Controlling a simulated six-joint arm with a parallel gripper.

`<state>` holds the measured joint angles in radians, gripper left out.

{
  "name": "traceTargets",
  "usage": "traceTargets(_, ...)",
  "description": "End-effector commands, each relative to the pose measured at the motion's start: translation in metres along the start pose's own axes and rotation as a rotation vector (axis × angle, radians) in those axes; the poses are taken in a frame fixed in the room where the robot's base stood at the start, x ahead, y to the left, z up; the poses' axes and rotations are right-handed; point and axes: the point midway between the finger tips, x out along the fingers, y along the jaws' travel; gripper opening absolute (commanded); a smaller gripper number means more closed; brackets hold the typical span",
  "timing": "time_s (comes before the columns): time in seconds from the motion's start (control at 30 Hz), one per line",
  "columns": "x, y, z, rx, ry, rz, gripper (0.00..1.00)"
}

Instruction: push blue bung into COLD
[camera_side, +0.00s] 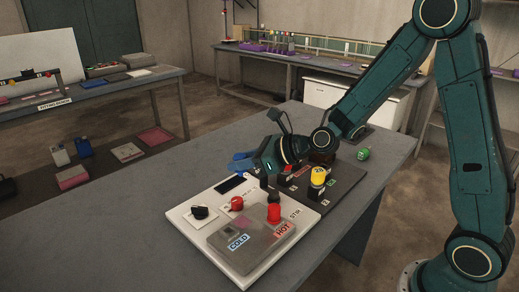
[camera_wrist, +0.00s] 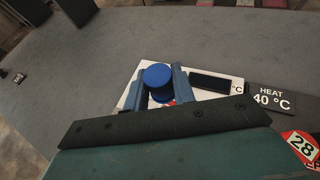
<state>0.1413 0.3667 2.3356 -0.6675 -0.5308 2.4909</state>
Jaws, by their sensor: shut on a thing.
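My gripper (camera_wrist: 158,88) is shut on a blue bung (camera_wrist: 157,75), seen between the two blue-grey fingers in the wrist view. In the side view my gripper (camera_side: 243,162) reaches left over the far edge of the white panel; bung and fingers are hard to tell apart there. A red bung (camera_side: 274,212) stands upright behind the HOT label (camera_side: 283,230).
The white panel (camera_side: 187,227) carries a black knob (camera_side: 200,212), a red knob (camera_side: 237,203) and a dark display (camera_side: 230,184). A black tray (camera_side: 342,187) behind it holds a yellow-topped item (camera_side: 318,176). A green object (camera_side: 363,153) lies beyond. The bench's left part is clear.

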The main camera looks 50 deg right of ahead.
Motion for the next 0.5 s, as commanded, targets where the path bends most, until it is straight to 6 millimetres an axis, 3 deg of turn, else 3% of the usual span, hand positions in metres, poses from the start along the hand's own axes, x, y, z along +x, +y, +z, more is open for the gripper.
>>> traceTargets(0.03,0.001,0.019,0.001,-0.012,-0.001,0.027,0.0)
traceTargets(0.2,0.0,0.066,-0.001,-0.043,0.0,0.091,0.0)
traceTargets(0.33,-0.002,0.09,-0.002,-0.06,-0.001,0.126,0.0)
traceTargets(0.5,-0.005,0.107,-0.004,-0.071,0.0,0.151,0.0)
